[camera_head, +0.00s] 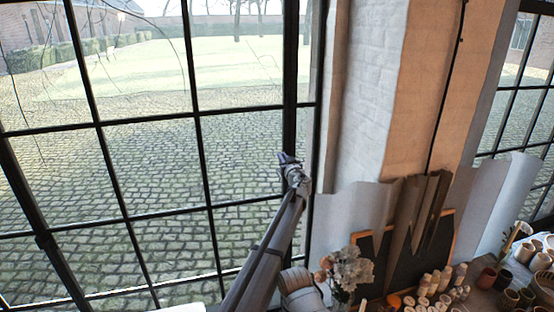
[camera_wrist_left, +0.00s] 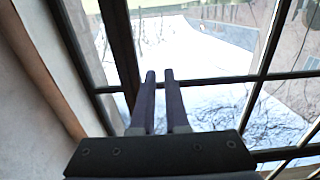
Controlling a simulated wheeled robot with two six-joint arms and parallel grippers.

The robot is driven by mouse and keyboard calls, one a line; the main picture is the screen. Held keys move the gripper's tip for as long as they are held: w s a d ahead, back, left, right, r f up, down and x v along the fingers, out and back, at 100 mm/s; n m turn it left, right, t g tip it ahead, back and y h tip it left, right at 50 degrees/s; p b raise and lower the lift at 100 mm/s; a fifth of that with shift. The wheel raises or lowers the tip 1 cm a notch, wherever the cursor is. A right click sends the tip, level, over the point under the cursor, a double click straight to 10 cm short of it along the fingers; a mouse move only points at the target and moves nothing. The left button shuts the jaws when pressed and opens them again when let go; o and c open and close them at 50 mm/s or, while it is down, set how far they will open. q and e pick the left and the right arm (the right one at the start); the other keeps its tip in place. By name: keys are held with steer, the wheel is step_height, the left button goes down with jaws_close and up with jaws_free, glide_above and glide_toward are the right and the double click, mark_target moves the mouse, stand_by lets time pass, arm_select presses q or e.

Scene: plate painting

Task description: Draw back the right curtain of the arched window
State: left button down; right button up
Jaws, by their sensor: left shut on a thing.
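The large window (camera_head: 200,115) with dark bars fills the left and middle of the head view; its top is out of view, so no arch shows. My left gripper (camera_head: 289,158) is raised in front of its right-hand upright bar. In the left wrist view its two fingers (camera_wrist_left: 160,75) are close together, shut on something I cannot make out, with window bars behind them. Pale grey, wavy-topped sheets, perhaps curtain cloth (camera_head: 350,212), stand low to the right of the window, apart from the gripper. My right gripper is not in view.
A whitewashed brick pier (camera_head: 362,100) stands right of the window. Below right are white flowers (camera_head: 350,268), a dark framed board (camera_head: 400,262), and many small pots and jars (camera_head: 440,285). A second window (camera_head: 522,110) is at far right.

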arm_select(q)
steer(key=shift+d, duration=0.25)
steer(key=c, duration=0.9)
jaws_free()
steer(key=shift+a, duration=0.1)
